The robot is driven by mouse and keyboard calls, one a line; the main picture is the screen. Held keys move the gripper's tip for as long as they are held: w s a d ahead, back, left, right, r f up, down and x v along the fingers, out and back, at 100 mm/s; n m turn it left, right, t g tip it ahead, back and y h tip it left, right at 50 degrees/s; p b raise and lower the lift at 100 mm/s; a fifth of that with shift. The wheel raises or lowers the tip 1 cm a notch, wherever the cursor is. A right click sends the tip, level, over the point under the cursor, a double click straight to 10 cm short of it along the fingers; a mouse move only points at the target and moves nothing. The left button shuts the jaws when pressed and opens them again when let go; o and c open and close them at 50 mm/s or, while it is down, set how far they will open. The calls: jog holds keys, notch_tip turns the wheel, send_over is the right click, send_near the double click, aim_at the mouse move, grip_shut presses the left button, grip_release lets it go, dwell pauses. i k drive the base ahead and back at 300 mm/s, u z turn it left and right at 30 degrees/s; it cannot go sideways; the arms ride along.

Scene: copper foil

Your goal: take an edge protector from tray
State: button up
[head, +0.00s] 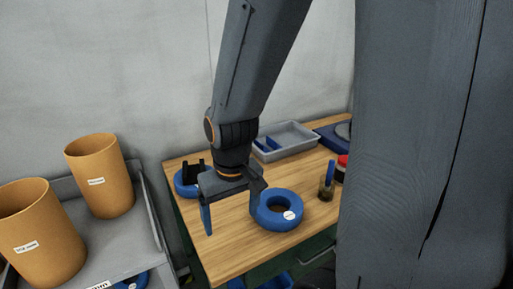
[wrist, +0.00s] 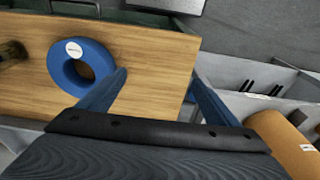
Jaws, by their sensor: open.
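A shallow grey tray (head: 300,146) stands at the back of the wooden table, with small blue pieces (head: 267,144) in its left part; I cannot tell for certain that these are the edge protectors. My gripper (head: 231,214) points down over the front left of the table, well apart from the tray. It is open with nothing between its fingers. Its blue fingers also show in the wrist view (wrist: 160,80), over the table's edge. A thick blue ring (head: 280,211) with a white label lies right of the gripper; it also shows in the wrist view (wrist: 82,66). The tray is not seen in the wrist view.
Another blue ring (head: 186,181) lies behind my gripper, with a black item by it. A dark cup (head: 326,191) and a red-lidded jar (head: 342,166) stand at the table's right. A grey cart (head: 108,235) with tan bins (head: 100,177) stands left. The table's front (head: 235,255) is bare.

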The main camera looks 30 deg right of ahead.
aim_at(261, 146)
jog(key=k, duration=1)
jog(key=z, duration=2.15)
jog(key=i, duration=1.2)
jog(key=u, duration=2.1)
